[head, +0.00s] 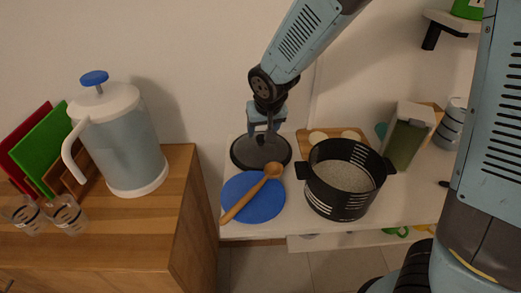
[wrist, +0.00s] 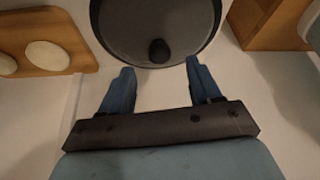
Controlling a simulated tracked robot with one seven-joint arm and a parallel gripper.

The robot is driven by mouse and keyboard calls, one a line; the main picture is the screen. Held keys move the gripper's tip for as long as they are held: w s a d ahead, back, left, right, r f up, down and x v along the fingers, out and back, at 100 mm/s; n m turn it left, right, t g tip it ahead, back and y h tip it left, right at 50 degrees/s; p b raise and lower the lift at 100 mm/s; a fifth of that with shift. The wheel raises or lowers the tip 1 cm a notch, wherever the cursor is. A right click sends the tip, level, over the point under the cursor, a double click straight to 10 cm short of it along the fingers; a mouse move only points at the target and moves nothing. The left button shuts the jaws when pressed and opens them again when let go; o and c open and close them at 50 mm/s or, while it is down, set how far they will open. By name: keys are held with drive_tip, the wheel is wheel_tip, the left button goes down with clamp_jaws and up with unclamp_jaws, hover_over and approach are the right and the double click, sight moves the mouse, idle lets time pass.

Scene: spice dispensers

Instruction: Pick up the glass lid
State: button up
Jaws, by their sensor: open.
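The glass lid (head: 243,156) is a dark, round, see-through disc with a rim. It lies at the back left of the white counter, behind the blue disc. In the wrist view the lid (wrist: 125,30) fills the top middle, and its dark knob (wrist: 159,50) shows near the edge closest to my fingers. My gripper (wrist: 158,67) is open, with one blue finger on each side of the knob's line and the tips just short of the knob. In the head view my gripper (head: 264,130) hangs over the lid and hides part of it.
A blue disc (head: 262,207) with a wooden spoon (head: 245,199) lies in front of the lid. A black pot (head: 341,194) stands to the right, before a wooden board (head: 304,148) with pale round pieces. A wooden cabinet (head: 185,215) with a pitcher (head: 122,140) is left.

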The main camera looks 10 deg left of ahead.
sight(261, 136)
drive_tip(key=shift+x, duration=2.45)
drive_tip(key=shift+w, duration=0.15)
clamp_jaws()
drive_tip(key=shift+r, duration=0.1)
